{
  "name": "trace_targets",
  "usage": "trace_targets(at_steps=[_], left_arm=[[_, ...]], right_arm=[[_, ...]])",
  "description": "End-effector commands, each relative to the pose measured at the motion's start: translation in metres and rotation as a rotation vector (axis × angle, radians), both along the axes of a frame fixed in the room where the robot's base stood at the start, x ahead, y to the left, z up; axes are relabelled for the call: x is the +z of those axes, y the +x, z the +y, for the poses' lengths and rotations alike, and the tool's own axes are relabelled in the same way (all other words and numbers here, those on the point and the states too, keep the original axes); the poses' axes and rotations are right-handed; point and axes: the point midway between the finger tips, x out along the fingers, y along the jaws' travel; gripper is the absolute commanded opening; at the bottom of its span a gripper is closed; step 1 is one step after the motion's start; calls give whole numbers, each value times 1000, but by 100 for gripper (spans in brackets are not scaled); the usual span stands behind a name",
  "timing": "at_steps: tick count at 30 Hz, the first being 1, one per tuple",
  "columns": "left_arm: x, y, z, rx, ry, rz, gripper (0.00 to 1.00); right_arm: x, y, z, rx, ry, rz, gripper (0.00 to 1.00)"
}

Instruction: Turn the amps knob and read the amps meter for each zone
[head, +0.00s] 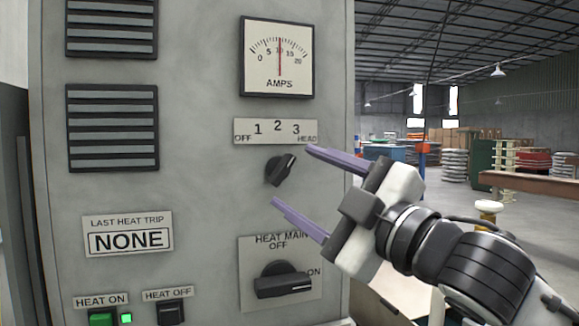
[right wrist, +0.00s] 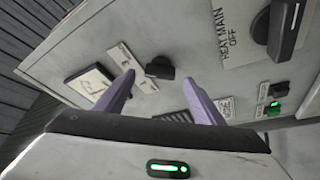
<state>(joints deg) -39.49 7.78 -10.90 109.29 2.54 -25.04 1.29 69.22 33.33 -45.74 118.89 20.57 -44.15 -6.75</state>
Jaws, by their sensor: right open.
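The amps knob (head: 280,170) is a small black knob on the grey panel, below a label plate (head: 276,130) marked OFF, 1, 2, 3, HEAD. Its pale mark points to the upper right, roughly toward 3. The amps meter (head: 277,80) above has a red needle standing almost straight up, near 10. My right gripper (head: 291,176) is open and empty, its purple fingers just right of the knob. In the right wrist view the knob (right wrist: 160,68) shows between and beyond the fingertips (right wrist: 160,84), seemingly apart from them. My left gripper is not in view.
The HEAT MAIN switch (head: 284,281) sits below the knob, near my lower finger, its handle toward ON. The HEAT ON button (head: 103,319) has a lit green lamp. A plate (head: 127,235) reads NONE. Right of the panel is an open warehouse with spools and boxes.

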Motion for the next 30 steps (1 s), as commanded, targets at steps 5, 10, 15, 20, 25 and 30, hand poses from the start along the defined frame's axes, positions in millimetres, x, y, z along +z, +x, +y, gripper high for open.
trace_targets(at_steps=[5,10,15,20,25,30], left_arm=[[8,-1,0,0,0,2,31],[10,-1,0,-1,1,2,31],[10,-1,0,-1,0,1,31],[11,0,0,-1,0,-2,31],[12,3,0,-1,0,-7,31],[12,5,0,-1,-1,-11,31]], right_arm=[[8,21,16,0,0,0,62],[9,30,22,-1,-1,0,62],[8,31,23,0,-2,-1,62],[8,31,23,0,-1,-1,54],[8,31,23,-1,-1,0,25],[8,31,23,-1,4,2,21]])
